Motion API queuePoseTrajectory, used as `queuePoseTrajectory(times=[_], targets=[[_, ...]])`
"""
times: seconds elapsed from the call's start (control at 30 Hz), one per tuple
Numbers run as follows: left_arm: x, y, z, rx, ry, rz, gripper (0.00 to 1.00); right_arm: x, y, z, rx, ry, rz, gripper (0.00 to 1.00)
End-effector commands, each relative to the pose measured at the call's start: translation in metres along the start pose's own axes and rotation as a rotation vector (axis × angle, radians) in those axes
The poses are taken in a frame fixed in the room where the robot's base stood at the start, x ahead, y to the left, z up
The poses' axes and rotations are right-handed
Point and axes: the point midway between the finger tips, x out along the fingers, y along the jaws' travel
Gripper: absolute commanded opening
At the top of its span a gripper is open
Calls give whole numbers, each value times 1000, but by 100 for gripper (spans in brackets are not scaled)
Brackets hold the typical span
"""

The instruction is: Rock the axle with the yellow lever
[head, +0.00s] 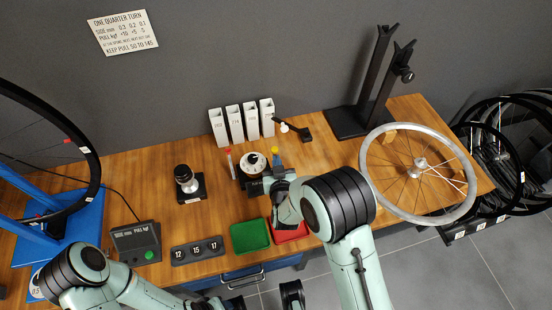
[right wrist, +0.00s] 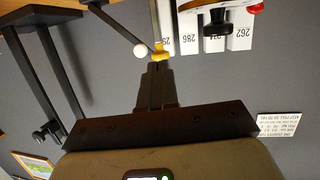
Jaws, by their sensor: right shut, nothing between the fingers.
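The yellow lever tip (head: 275,150) shows just beyond my right gripper, to the right of a round white dial device (head: 253,162) with a black knob. In the right wrist view the yellow lever (right wrist: 161,48) is directly ahead of the closed fingertips (right wrist: 159,64); I cannot tell whether they touch. My right gripper (head: 278,168) is shut and empty, its lower part hidden by my own arm. The axle cannot be made out at the lever. My left arm is at the lower left; dark parts at the bottom edge may be its gripper (head: 228,303), with jaws unclear.
A red tray (head: 290,236) lies partly under my right arm, with a green tray (head: 250,236) beside it. A spoked wheel (head: 375,175) lies at right. White boxes (head: 234,123) and a white-balled black tool (head: 293,128) stand behind. A black-knobbed post (head: 187,184) stands left.

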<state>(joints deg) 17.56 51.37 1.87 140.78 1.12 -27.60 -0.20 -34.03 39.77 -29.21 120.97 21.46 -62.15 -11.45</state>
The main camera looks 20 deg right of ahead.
Motion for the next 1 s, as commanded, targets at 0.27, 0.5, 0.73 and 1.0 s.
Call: queuePoseTrajectory(times=[0.27,0.5,0.73,1.0], targets=[[5,-2,-7,-2,19,-1,48,23,0,0,0,-1,1,0],[4,-2,-7,-2,21,-1,48,24,0,0,0,0,1,0],[-5,2,2,1,-5,1,48,27,0,-6,-3,-28,2,0],[-48,12,41,5,-119,-3,48,50,-3,-23,-34,-220,4,0]])
